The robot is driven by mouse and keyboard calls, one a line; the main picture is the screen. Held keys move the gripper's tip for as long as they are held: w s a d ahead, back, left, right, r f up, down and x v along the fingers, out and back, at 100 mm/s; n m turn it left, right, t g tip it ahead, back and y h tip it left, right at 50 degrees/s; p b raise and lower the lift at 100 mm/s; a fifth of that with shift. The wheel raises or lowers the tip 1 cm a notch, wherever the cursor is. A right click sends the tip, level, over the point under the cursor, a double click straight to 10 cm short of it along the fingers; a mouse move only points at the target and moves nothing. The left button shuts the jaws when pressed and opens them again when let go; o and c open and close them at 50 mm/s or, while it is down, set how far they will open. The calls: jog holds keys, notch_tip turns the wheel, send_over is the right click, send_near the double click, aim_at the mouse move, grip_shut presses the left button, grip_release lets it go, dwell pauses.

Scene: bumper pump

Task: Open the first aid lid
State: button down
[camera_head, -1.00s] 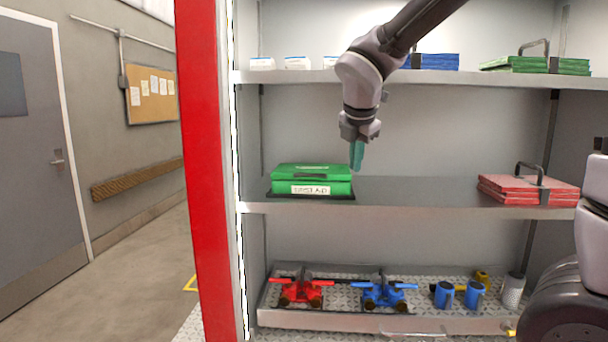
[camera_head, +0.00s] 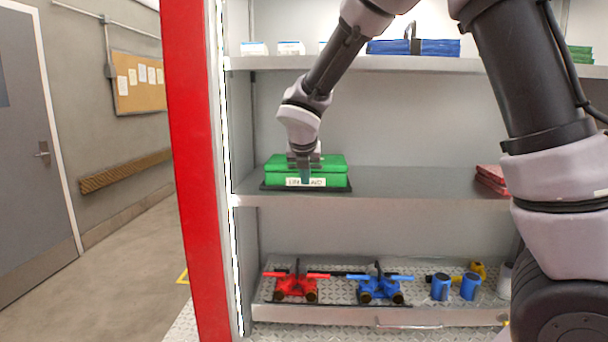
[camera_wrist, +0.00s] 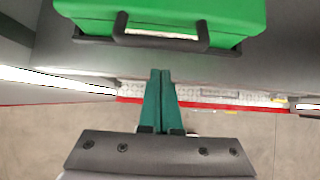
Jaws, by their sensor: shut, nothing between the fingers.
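The green first aid box (camera_head: 335,172) sits on a dark tray at the left of the middle shelf, with its lid (camera_head: 334,160) down and a white label on its front. In the wrist view the green box (camera_wrist: 160,15) fills the top, with its dark handle (camera_wrist: 160,38) on the near side. My gripper (camera_head: 305,180) is in front of the box, partly covering its label. In the wrist view the teal fingers (camera_wrist: 161,80) are together and empty, just short of the handle. I cannot tell whether they touch the box.
The middle shelf (camera_head: 420,185) is clear right of the box up to red folded items (camera_head: 491,178). The upper shelf holds blue items (camera_head: 430,47) and white packs. Red and blue fittings (camera_head: 380,289) lie on the bottom tray. A red post (camera_head: 195,170) stands at the left.

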jog(key=shift+w+d+r, duration=0.1)
jog(key=shift+w+r, duration=0.2)
jog(key=shift+r, duration=0.25)
jog(key=shift+w+r, duration=0.3)
jog(key=shift+r, duration=0.25)
jog(key=w+r, duration=0.1)
jog(key=r, duration=0.2)
jog(key=w+r, duration=0.1)
jog(key=r, duration=0.2)
jog(key=w+r, duration=0.1)
jog(key=r, duration=0.2)
jog(key=shift+r, duration=0.1)
